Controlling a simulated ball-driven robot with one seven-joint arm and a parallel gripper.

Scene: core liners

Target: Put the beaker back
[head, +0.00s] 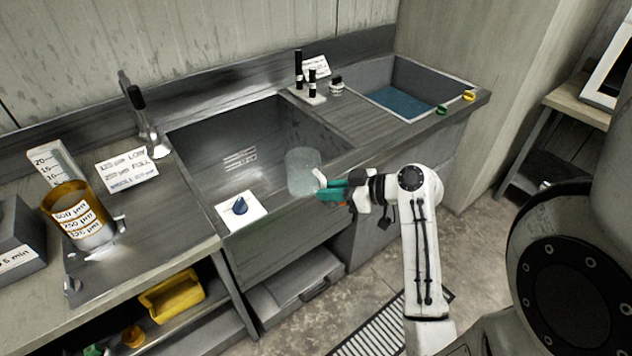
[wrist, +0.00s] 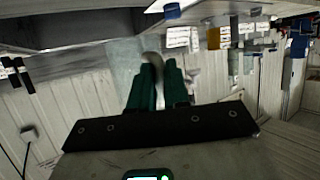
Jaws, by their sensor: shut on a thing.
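The clear, pale beaker (head: 302,172) is held upright over the front part of the sink basin (head: 215,150), near its front right edge. My gripper (head: 322,186) reaches in from the right, its green fingers shut on the beaker's near right side, where a pale handle-like part shows. In the wrist view the green fingers (wrist: 158,72) are close together on that pale part, and the see-through beaker (wrist: 122,62) shows beyond them. The beaker seems empty, but its contents are hard to make out.
A blue knob (head: 240,206) sits on a white plate at the sink's front. Black-topped bottles (head: 312,85) stand behind the ribbed drainboard (head: 360,122). A water-filled tub (head: 400,100) is at the right.

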